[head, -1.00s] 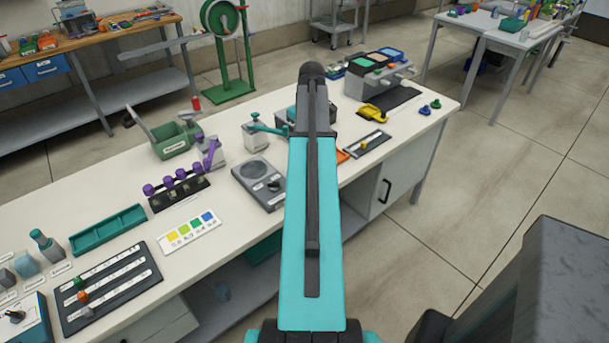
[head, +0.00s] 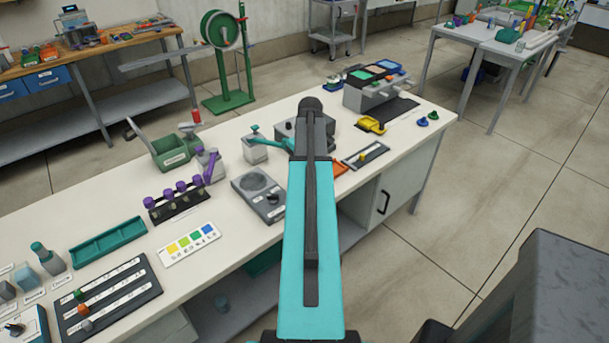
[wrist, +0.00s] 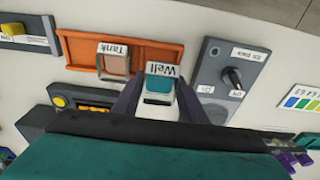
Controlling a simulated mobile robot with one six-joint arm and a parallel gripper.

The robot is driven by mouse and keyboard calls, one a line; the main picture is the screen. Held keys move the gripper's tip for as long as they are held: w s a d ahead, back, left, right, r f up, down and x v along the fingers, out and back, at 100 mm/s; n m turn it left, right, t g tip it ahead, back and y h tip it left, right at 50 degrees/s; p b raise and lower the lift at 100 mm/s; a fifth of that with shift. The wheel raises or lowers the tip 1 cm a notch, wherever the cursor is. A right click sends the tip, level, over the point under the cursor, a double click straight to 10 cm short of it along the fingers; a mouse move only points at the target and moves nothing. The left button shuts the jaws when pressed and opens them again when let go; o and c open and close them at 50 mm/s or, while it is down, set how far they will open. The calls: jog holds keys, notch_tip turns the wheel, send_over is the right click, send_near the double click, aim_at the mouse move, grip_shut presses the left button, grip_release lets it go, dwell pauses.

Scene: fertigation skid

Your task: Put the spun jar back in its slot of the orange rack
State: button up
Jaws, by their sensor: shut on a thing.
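The orange rack (wrist: 152,50) lies across the upper middle of the wrist view, and a small part of the rack (head: 340,168) shows beside my arm in the head view. A jar labelled Tank (wrist: 114,62) stands in the rack's left part. My gripper (wrist: 158,97) is shut on a jar labelled Well (wrist: 160,84), with teal contents, at the right part of the rack. I cannot tell whether this jar is inside a slot or above it. In the head view my arm hides the gripper and the held jar.
A grey plate with a black knob (wrist: 231,76) sits close right of the rack. A dark box with a yellow button (wrist: 59,101) is at the lower left. In the head view, a yellow slider board (head: 363,157) lies near the rack.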

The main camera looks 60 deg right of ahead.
jog(key=shift+f, duration=0.2)
jog(key=shift+f+p, duration=0.45)
jog(key=shift+f, duration=1.25)
jog(key=shift+f, duration=0.1)
jog(key=o, duration=1.2)
jog(key=shift+r, duration=0.2)
jog(key=shift+s+a+r+b, duration=0.1)
jog(key=shift+s+r+b, duration=0.3)
jog(key=shift+r, duration=1.55)
jog(key=shift+s+a+r+b, duration=0.1)
jog(key=shift+r+b, duration=0.5)
jog(key=shift+r, duration=1.35)
jog(key=shift+s+r+b, duration=0.2)
jog(key=shift+r+b, duration=0.3)
jog(key=shift+r, duration=1.45)
jog(key=shift+r, duration=0.15)
